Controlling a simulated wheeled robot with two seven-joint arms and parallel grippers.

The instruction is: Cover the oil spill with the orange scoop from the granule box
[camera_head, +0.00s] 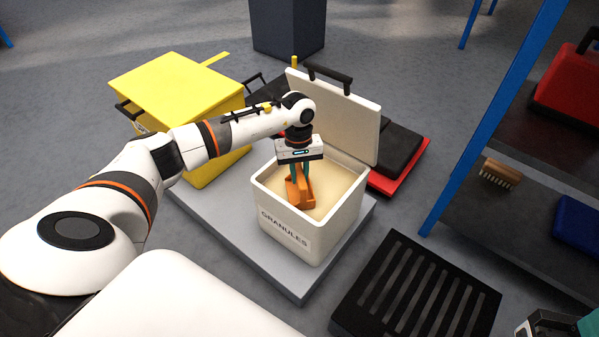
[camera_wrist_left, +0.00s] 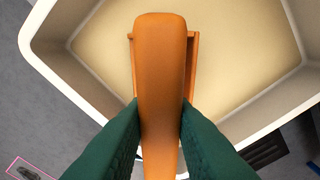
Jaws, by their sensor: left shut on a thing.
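The white granule box (camera_head: 291,236) stands open on a grey platform, its lid raised at the back, with pale granules (camera_head: 334,184) inside. My left gripper (camera_head: 300,176) reaches down into the box and is shut on the orange scoop (camera_head: 300,192). In the left wrist view, the green fingers (camera_wrist_left: 160,125) clasp the scoop's handle (camera_wrist_left: 160,70) from both sides, with the granules (camera_wrist_left: 230,50) below. Whether the scoop holds granules is hidden. A part of my right gripper (camera_head: 560,328) shows at the bottom right corner; its fingertips are cut off. I see no oil spill.
A yellow bin (camera_head: 170,85) stands left of the box on the grey platform (camera_head: 300,284). A black slotted grate (camera_head: 415,295) lies in front right. A blue-posted shelf (camera_head: 495,115) with a brush (camera_head: 500,174) is at the right.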

